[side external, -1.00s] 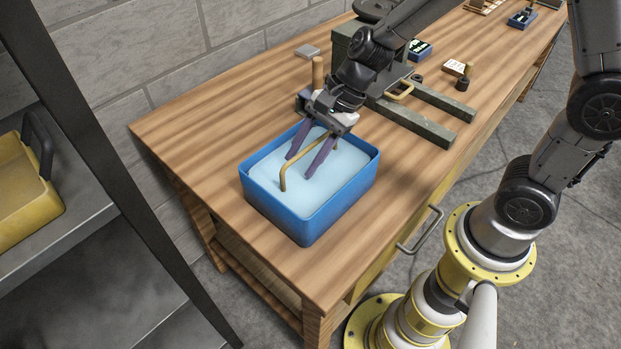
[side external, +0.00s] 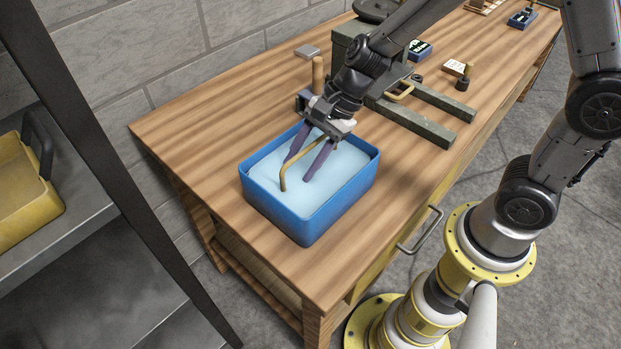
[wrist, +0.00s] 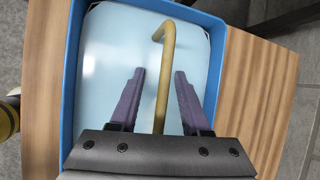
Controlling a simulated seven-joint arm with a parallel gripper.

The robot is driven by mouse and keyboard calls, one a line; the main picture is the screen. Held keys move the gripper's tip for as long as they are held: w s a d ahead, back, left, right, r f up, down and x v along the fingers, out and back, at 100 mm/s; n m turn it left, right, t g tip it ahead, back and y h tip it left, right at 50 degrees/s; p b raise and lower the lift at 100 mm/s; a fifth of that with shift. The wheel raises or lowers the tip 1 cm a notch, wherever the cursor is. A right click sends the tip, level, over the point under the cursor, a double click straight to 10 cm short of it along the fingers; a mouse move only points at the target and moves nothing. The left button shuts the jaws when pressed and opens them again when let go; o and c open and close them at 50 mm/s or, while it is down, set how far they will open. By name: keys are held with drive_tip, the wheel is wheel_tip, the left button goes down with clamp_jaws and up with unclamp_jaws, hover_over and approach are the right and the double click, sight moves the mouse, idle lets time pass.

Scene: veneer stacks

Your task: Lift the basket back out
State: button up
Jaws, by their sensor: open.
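A blue tub (side external: 308,224) full of pale, cloudy liquid stands on the wooden bench. The basket's body is hidden under the liquid. Its brass-coloured handle (side external: 284,172) rises out of the liquid and bends over; it also shows in the wrist view (wrist: 163,75). My gripper (side external: 296,170) is over the tub, pointing down, with its two purple fingers apart. In the wrist view my gripper (wrist: 159,73) has one finger on each side of the handle, with a gap on both sides. Nothing is held.
A dark green press-like frame (side external: 420,115) with two long legs stands on the bench just behind the tub. A wooden post (side external: 318,75) is near the gripper. A yellow crate (side external: 22,190) sits on the shelf at left. Bare bench (side external: 200,130) lies left of the tub.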

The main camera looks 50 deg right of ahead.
drive_tip(key=shift+c, duration=0.4)
clamp_jaws()
idle(0.9)
